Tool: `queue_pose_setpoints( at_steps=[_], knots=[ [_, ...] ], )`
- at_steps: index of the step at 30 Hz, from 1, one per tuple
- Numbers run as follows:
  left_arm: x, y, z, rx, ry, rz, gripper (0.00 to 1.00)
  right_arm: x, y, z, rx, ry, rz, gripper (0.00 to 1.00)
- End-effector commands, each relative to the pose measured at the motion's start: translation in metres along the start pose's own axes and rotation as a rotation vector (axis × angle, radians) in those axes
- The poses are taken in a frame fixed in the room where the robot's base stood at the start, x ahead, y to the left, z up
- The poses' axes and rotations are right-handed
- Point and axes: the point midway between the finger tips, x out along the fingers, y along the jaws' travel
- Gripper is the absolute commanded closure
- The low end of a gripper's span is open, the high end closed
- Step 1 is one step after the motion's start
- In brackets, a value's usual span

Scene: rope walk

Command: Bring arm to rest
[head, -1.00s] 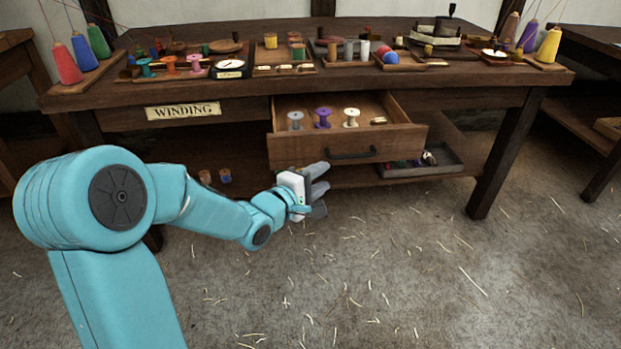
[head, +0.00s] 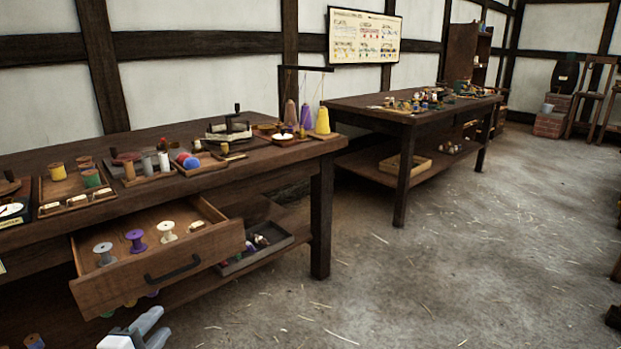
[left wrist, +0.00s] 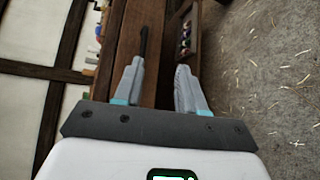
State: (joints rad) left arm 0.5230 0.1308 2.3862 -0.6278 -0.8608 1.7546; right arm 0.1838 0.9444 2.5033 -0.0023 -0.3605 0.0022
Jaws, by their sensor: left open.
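My left gripper (head: 148,328) shows at the bottom left of the head view, low in front of the open drawer (head: 160,262). In the left wrist view its two grey fingers (left wrist: 160,85) stand apart with nothing held between them. The drawer's wooden front and dark handle (head: 172,268) lie beyond the fingers. The rest of my left arm is outside the head view. My right gripper is not in view.
The open drawer holds grey, purple and cream spools (head: 136,241) and juts out from the winding table (head: 130,150). A tray (head: 258,246) sits on the shelf below. A second table (head: 375,112) stands further right. The straw-strewn floor (head: 400,290) between is clear.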

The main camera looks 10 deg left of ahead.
Motion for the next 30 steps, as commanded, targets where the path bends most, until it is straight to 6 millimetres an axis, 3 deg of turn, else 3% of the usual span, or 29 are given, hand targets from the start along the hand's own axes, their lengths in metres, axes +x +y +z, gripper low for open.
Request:
queue_pose_setpoints(
  at_steps=[4,8,11,12,15,18,24,28,30],
  knots=[
    [0.028,-0.095,0.061,-0.097,-0.124,-0.205,0.60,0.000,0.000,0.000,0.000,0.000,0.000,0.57],
    [0.023,-0.195,0.108,-0.044,-0.192,-0.453,0.60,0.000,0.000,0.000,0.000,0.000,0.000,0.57],
    [-0.002,-0.270,0.138,0.104,-0.273,-0.656,0.60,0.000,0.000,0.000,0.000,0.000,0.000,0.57],
    [-0.018,-0.298,0.148,0.183,-0.320,-0.737,0.60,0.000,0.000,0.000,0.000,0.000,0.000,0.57],
    [-0.064,-0.358,0.165,0.409,-0.474,-0.923,0.60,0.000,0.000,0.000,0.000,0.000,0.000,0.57],
    [-0.099,-0.387,0.168,0.599,-0.624,-1.024,0.60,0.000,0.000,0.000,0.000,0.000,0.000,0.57],
    [-0.130,-0.400,0.163,0.884,-0.871,-1.057,0.60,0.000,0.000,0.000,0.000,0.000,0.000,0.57],
    [-0.138,-0.402,0.162,1.068,-1.036,-0.995,0.60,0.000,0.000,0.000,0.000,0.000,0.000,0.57],
    [-0.143,-0.369,0.169,1.068,-1.033,-0.994,0.60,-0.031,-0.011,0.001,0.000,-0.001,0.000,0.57]
  ],
)
